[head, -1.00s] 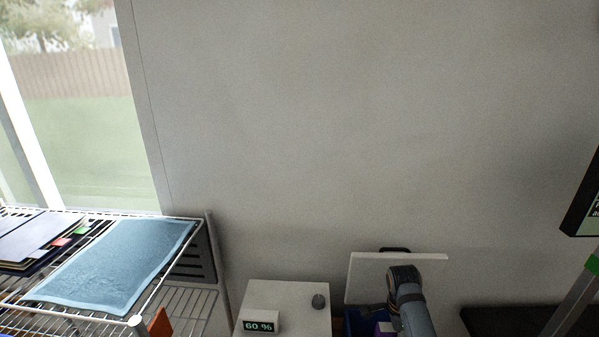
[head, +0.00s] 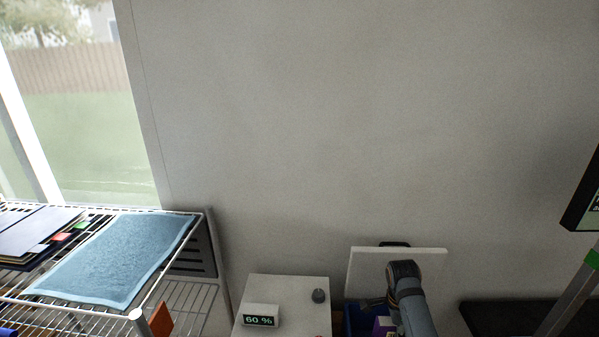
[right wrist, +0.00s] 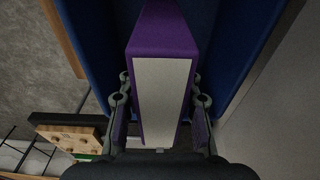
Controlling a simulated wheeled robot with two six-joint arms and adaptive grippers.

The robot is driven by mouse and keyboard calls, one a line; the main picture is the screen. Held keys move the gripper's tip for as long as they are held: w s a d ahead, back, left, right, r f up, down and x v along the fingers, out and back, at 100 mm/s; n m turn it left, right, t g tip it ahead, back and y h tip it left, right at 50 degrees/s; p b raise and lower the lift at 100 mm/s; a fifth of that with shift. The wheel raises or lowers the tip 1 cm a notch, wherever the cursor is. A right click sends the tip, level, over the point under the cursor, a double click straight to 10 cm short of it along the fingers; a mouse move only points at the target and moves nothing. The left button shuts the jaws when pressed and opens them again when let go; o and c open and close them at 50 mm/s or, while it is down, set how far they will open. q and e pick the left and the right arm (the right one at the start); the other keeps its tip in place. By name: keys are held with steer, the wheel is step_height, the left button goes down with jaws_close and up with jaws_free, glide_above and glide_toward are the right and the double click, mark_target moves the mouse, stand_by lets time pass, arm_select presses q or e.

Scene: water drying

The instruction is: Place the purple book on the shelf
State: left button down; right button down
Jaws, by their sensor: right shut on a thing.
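The purple book (right wrist: 165,38) stands between the fingers of my right gripper (right wrist: 160,92) in the right wrist view, its pale page side facing the camera. The fingers are shut on it from both sides. It is in or just above a blue bin (right wrist: 225,45); I cannot tell which. In the head view a small purple and white part of the book (head: 384,327) shows beside my right arm, near the blue bin (head: 354,322). The wire shelf (head: 138,315) stands at the left. My left gripper is not in view.
A blue towel (head: 112,262) and several folders (head: 30,236) lie on the shelf's top tier. A white cabinet (head: 285,288) carrying a 60 % display (head: 261,320) stands between shelf and bin. A white panel (head: 365,262) rises behind the bin.

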step_height(320, 180, up, 8)
steer(key=p, duration=0.6)
step_height(320, 180, down, 8)
steer(key=b, duration=0.6)
steer(key=shift+r, duration=0.15)
steer(key=shift+r, duration=0.15)
